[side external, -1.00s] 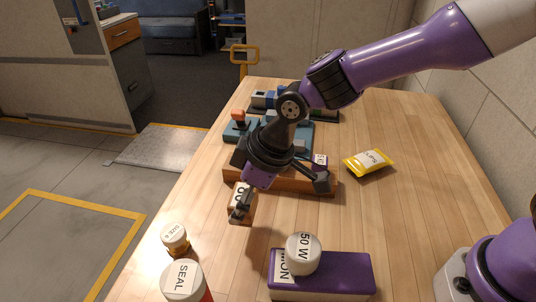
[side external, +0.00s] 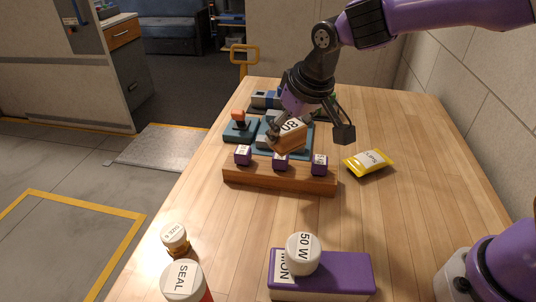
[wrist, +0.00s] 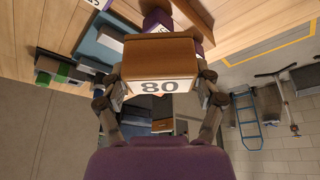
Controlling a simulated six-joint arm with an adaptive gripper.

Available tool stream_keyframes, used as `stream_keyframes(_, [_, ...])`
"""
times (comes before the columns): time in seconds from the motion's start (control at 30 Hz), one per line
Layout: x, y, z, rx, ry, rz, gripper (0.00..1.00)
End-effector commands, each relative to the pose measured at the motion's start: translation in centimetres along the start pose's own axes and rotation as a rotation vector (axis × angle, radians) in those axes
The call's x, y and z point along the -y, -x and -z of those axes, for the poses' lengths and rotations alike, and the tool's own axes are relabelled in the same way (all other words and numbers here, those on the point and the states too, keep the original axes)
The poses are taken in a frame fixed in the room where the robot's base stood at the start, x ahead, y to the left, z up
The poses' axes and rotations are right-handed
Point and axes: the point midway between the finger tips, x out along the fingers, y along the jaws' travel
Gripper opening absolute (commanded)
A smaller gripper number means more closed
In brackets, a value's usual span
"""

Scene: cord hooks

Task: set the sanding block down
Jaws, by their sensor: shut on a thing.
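The sanding block (side external: 289,138) is a brown block with a white face marked "80". My gripper (side external: 306,133) is shut on it and holds it tilted, over the rack's purple hooks and the blue-grey area behind them. In the wrist view the block (wrist: 160,62) sits between both fingers of my gripper (wrist: 160,88), with the "80" label toward the camera. Whether the block touches anything beneath it cannot be told.
A wooden rack (side external: 280,180) carries purple labelled blocks, one (side external: 319,165) at its right end. A yellow pouch (side external: 368,162) lies to the right. A purple box (side external: 335,275) with a white-lidded jar (side external: 303,253) and other jars (side external: 174,238) stand in front.

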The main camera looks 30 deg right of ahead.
Motion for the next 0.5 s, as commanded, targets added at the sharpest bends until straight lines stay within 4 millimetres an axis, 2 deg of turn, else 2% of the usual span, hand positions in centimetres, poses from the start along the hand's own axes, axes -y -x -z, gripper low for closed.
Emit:
stream_keyframes(0.03, [-3.3, -0.4, 0.9, 0.002, -0.109, -0.045, 0.30])
stream_keyframes(0.2, [-13.2, -0.8, 2.0, 0.001, -0.429, -0.175, 0.30])
stream_keyframes(0.33, [-18.8, -0.7, 1.6, -0.002, -0.610, -0.248, 0.30])
stream_keyframes(0.4, [-20.9, -0.6, 1.1, -0.003, -0.680, -0.276, 0.30])
stream_keyframes(0.5, [-22.7, -0.4, 0.8, -0.004, -0.740, -0.300, 0.30])
